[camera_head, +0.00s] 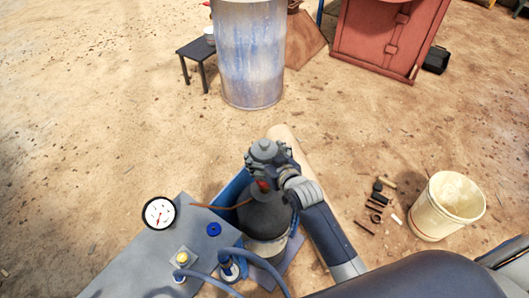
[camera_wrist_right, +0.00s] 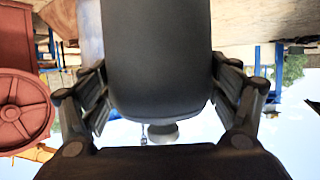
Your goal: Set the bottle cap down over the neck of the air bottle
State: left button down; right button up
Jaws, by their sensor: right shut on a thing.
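The grey bottle cap (camera_head: 264,152), with a small knob on top, is held above the air bottle. My right gripper (camera_head: 272,163) is shut on it. In the right wrist view the cap (camera_wrist_right: 157,60) looks large and dark between the two fingers, its knob pointing down in that upside-down picture. The dark grey air bottle (camera_head: 264,212) stands upright below, with a pale band low on its side. A red part (camera_head: 263,185) shows at its neck, just under the cap and gripper. Whether the cap touches the neck cannot be told. My left gripper is not in view.
A grey panel with a gauge (camera_head: 159,213), a blue knob and blue hoses lies left of the bottle. A blue frame surrounds the bottle. A cream bucket (camera_head: 447,206) and small loose parts are at right. A drum (camera_head: 249,55) stands behind on open sand.

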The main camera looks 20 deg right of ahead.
jog(key=shift+r, duration=0.15)
jog(key=shift+p, duration=0.3)
jog(key=shift+f+b, duration=3.7)
jog(key=shift+f, duration=2.45)
jog(key=o, duration=1.2)
jog(key=shift+o, duration=0.4)
jog(key=shift+f, duration=0.15)
jog(key=shift+s, duration=0.15)
jog(key=v, duration=1.2)
